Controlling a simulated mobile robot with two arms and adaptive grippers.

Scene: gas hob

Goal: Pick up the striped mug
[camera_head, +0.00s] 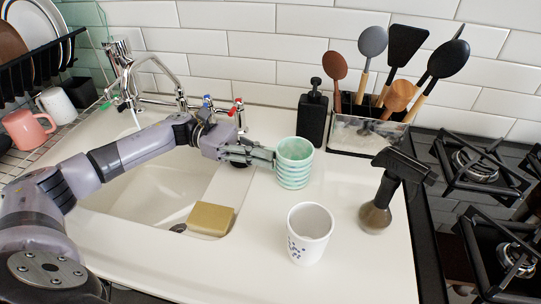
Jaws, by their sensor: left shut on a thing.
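The striped mug (293,170), pale green and white with horizontal bands, is upright on the white counter right of the sink. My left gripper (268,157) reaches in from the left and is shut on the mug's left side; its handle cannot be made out. Whether the mug's base touches the counter is hard to tell. My right gripper does not show.
A white patterned cup (308,245) stands in front of the mug. A dark spray bottle (378,214) is to the right, and a black soap dispenser (312,118) and utensil box (362,139) behind. A sponge (211,219) lies at the sink (140,188). The gas hob (470,165) is right.

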